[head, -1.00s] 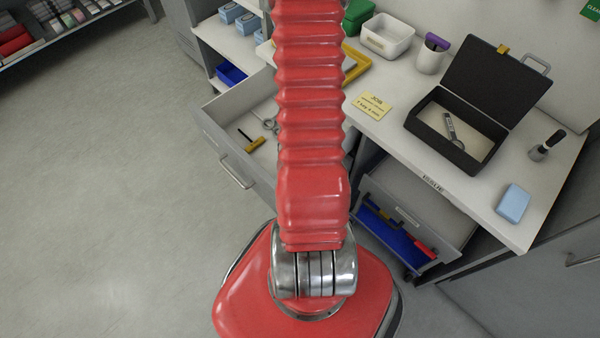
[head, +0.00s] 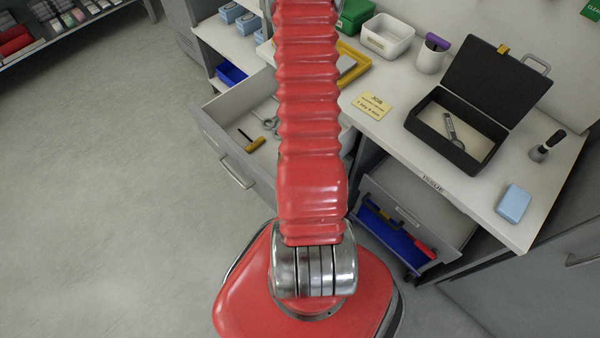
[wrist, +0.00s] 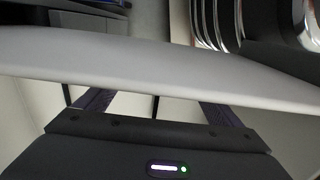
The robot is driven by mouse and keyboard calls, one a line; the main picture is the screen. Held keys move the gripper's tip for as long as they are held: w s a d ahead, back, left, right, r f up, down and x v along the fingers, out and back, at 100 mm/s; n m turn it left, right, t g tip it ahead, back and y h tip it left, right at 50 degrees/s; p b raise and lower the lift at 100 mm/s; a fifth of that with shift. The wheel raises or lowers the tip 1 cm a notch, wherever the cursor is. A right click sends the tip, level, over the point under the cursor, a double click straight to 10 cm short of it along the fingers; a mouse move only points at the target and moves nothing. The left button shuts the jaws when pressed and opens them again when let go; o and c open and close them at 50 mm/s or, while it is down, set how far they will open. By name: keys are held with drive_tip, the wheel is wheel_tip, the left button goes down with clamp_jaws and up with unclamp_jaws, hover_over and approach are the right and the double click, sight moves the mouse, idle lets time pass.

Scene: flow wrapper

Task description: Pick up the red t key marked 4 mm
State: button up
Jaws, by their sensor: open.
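A red-handled piece (head: 424,250) lies in the open lower drawer with a blue floor, at the right of the head view. It may be the red t key, but its 4 mm mark is too small to read. My gripper (wrist: 155,100) shows in the wrist view with its two dark fingers spread apart and nothing visible between them. A pale edge crosses in front of the fingers and hides their tips. My gripper does not show in the head view, so its distance from the red piece cannot be told.
The lower drawer (head: 372,187) also holds yellow and dark pieces. A yellow-handled key (head: 250,145) lies in the open upper drawer (head: 222,142) at left. On the bench are an open black case (head: 415,128), a yellow note (head: 372,104) and a blue block (head: 513,204).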

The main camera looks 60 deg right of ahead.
drive_tip(key=c, duration=1.2)
drive_tip(key=shift+o, duration=0.2)
drive_tip(key=shift+r, duration=0.1)
wheel_tip(320, 180, up, 10)
idle(0.3)
idle(0.5)
